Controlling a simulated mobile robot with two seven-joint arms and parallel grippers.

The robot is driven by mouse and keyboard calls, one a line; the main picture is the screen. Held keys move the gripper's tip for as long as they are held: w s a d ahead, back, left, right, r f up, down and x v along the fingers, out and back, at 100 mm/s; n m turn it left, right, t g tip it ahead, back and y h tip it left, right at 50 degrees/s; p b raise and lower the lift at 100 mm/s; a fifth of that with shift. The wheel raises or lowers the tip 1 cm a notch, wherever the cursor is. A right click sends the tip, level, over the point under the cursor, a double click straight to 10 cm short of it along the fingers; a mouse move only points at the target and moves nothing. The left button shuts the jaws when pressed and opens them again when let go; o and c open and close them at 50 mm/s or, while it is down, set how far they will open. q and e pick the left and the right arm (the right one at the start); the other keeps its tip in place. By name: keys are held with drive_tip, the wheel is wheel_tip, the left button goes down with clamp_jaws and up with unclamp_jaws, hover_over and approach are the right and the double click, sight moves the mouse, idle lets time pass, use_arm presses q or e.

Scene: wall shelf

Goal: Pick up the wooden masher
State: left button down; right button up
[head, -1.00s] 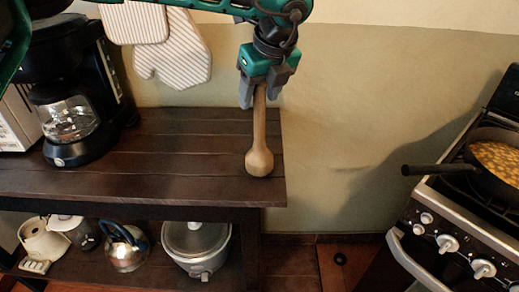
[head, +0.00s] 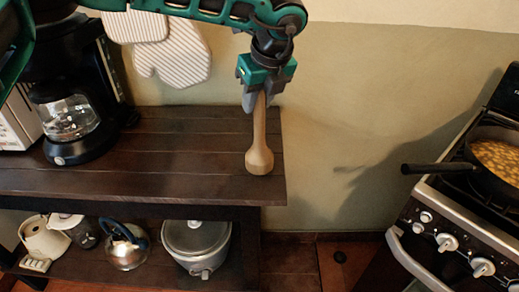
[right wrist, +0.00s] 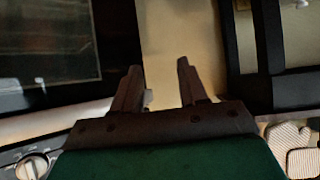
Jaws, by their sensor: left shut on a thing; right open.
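The wooden masher (head: 259,145) is upright at the right end of the dark wooden shelf top (head: 190,160), with its wide round end down. I cannot tell whether that end touches the wood. My left gripper (head: 258,98) comes from above and is shut on the upper end of the masher's handle, which its fingers partly hide. My right gripper (right wrist: 162,88) shows only in the right wrist view, open with nothing between its fingers.
A black coffee maker (head: 75,95) stands at the left on the shelf top. Striped oven mitts (head: 175,55) hang on the wall behind. A kettle (head: 124,245) and a rice cooker (head: 196,243) sit on the lower shelf. A stove (head: 450,225) with a pan (head: 490,160) is at the right.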

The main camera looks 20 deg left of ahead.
use_arm(q)
drive_tip(key=shift+r, duration=0.15)
wheel_tip(320, 180, up, 10)
drive_tip(key=shift+f, duration=0.1)
idle(0.4)
